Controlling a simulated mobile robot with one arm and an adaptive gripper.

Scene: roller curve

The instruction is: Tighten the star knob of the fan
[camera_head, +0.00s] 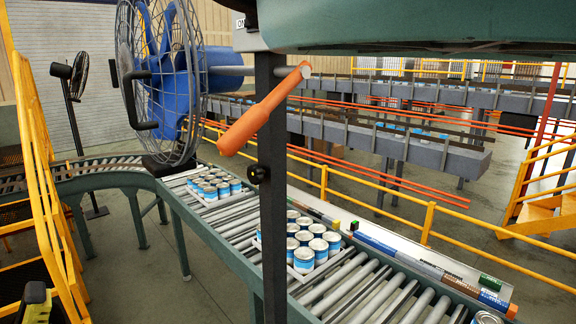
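A large fan with blue parts inside a grey wire cage (165,85) stands at the upper left, over the roller conveyor. A small black knob (257,174) sticks out of the left side of a dark upright post (272,215) in the foreground. I cannot tell whether it is star-shaped or belongs to the fan. A second, smaller dark fan (78,76) stands on a thin pole farther back at the left. I cannot recognise my gripper in this view, and nothing is seen touching the knob.
An orange lever (262,110) slants in front of the post. A large green body (420,22) covers the top right. Trays of blue-and-white cans (305,240) sit on the conveyor rollers (355,292). Yellow railings (45,190) stand at the left and behind. Bare floor (445,205) shows at the right.

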